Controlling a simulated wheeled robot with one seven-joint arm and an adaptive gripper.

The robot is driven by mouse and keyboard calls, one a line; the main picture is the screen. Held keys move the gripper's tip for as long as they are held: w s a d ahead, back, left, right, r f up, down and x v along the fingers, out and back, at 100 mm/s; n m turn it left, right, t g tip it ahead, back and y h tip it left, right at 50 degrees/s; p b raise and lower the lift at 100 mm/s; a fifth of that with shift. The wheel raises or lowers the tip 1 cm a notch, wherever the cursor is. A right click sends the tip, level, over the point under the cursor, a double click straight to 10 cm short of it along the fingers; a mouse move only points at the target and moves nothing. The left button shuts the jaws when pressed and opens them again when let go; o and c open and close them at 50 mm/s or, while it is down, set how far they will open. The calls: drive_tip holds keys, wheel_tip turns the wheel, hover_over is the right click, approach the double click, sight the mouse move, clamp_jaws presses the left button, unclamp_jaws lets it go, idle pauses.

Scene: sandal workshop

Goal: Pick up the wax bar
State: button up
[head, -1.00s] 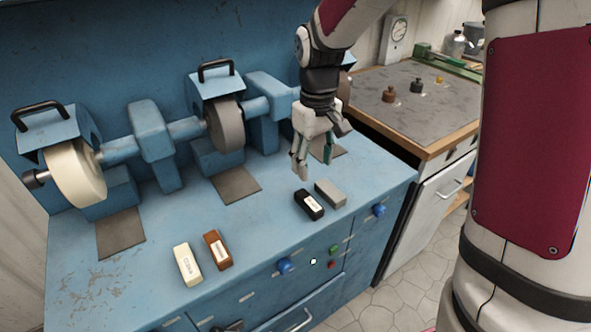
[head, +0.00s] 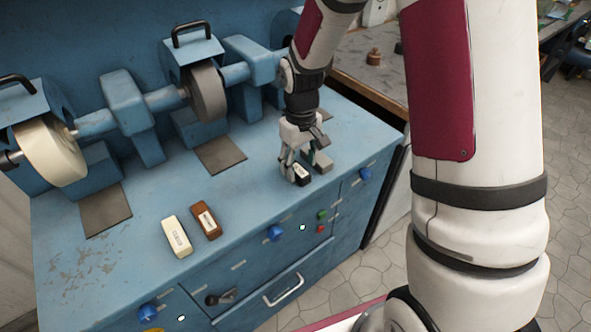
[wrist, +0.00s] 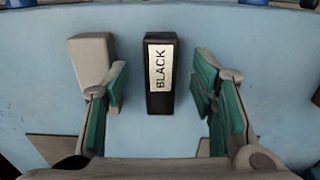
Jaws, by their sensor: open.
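Several small bars lie on the blue bench; the frames do not show which one is meant by the wax bar. A black bar (head: 299,175) with a white label reading BLACK also shows in the wrist view (wrist: 158,99). My gripper (head: 302,162) is open low over the bench, with the black bar between its spread teal-padded fingers (wrist: 160,98). In the wrist view there are gaps on both sides of this bar. A grey bar (wrist: 90,58) lies left of it, partly hidden by the left finger.
A cream bar (head: 176,237) and a brown bar (head: 206,222) lie farther left on the bench (head: 130,255). Grinding machines with a cream wheel (head: 54,150) and a grey wheel (head: 208,92) stand behind. Knobs and a drawer are on the bench front.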

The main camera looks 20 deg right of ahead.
drive_tip(key=shift+f, duration=0.9)
drive_tip(key=shift+c, duration=0.3)
clamp_jaws()
drive_tip(key=shift+r, duration=0.15)
